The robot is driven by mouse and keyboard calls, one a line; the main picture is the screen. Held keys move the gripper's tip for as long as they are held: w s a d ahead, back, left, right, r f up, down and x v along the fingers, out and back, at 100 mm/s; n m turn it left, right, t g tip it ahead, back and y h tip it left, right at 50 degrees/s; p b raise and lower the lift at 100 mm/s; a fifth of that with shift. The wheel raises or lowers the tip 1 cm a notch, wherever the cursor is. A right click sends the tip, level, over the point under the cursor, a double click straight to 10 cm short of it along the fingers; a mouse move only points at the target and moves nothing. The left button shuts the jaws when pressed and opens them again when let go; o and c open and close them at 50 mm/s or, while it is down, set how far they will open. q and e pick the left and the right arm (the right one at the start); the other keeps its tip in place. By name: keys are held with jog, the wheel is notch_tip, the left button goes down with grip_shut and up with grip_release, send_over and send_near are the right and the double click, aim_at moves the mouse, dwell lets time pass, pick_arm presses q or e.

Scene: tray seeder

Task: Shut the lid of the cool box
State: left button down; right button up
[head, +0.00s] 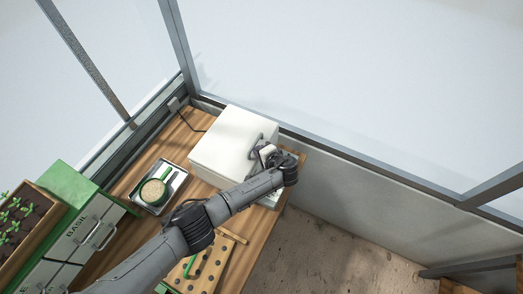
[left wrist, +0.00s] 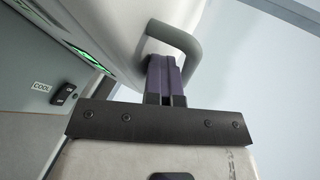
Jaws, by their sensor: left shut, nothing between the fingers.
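The cool box stands at the back corner of the bench in the head view, its white lid (head: 225,143) uppermost. In the left wrist view the lid (left wrist: 105,28) is at the top, with a grey loop handle (left wrist: 191,48). The grey body carries a COOL label (left wrist: 41,86) and a dark latch (left wrist: 63,95). A green-lit strip (left wrist: 84,53) shows between lid and body there. My left gripper (head: 260,150) is at the lid's right side. Its shut fingers (left wrist: 166,62) are right by the handle; I cannot tell whether they touch it. My right gripper is out of view.
A green unit labelled BASIL (head: 88,222) and a seedling tray (head: 38,232) are farther left. A holed wooden board (head: 212,262) lies in front. A wall and windows close off the back.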

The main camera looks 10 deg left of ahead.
pick_arm(q)
jog(key=shift+s+f, duration=0.15)
jog(key=shift+f, duration=0.4)
jog(key=shift+d+r, duration=0.1)
jog(key=shift+r, duration=0.05)
jog(key=p+v, duration=0.5)
jog(key=v, duration=0.5)
jog(key=shift+d, duration=0.15)
